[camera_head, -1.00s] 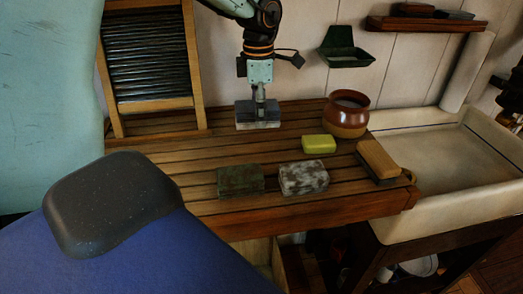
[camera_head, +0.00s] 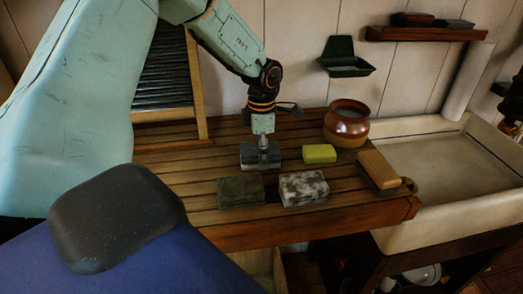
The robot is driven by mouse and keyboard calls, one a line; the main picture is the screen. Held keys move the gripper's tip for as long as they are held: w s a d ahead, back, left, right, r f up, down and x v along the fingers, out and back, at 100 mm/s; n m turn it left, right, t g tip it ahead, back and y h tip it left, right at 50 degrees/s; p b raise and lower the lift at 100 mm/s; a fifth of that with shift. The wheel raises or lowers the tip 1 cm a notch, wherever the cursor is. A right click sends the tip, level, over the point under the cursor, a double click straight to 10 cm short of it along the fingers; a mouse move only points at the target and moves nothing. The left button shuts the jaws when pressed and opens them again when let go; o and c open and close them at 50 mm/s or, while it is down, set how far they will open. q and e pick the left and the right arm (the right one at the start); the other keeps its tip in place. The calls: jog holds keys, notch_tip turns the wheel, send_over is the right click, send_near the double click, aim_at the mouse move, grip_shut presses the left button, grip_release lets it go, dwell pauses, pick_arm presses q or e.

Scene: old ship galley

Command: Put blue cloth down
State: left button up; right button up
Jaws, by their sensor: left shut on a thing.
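My left gripper (camera_head: 262,146) comes down from above over the slatted wooden drainboard (camera_head: 320,216). It is shut on a small blue-grey block, which I take for the folded blue cloth (camera_head: 252,160). The cloth is level and low over the slats, behind a dark green block and a mottled grey block. I cannot tell whether it touches the board. The gripper hides part of its top. My right gripper is not in view.
The dark green block (camera_head: 240,192) and mottled grey block (camera_head: 304,188) lie near the front edge. A yellow block (camera_head: 319,154), a brown pot (camera_head: 346,126) and a wooden brush (camera_head: 379,170) are to the right, before the sink (camera_head: 440,160). A washboard (camera_head: 166,75) stands behind left.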

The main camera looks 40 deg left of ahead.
pick_arm(q)
jog(key=shift+s, duration=0.35)
jog(key=o, duration=0.8)
jog(key=shift+f, duration=0.15)
jog(key=shift+c, duration=0.2)
jog(key=o, duration=0.5)
jog(key=shift+w+f, duration=0.1)
jog(key=shift+w, duration=0.3)
jog(key=shift+c, duration=0.2)
jog(key=shift+s+r, duration=0.2)
jog(key=shift+s, duration=0.15)
notch_tip(320, 180, up, 8)
jog(key=shift+s+d+f+b, duration=0.1)
jog(key=shift+s+d+b, duration=0.05)
jog(key=shift+b, duration=0.4)
jog(key=shift+w+f, duration=0.1)
jog(key=shift+w, duration=0.2)
jog(key=shift+s+f, duration=0.25)
jog(key=shift+f, duration=0.25)
jog(key=f, duration=0.4)
jog(key=f+p, duration=0.1)
jog(key=f, duration=0.1)
jog(key=shift+w+a+f, duration=0.2)
jog(key=shift+w+f, duration=0.1)
jog(key=shift+f, duration=0.05)
jog(key=shift+s+r, duration=0.1)
jog(key=shift+r, duration=2.1)
jog(key=shift+f, duration=0.1)
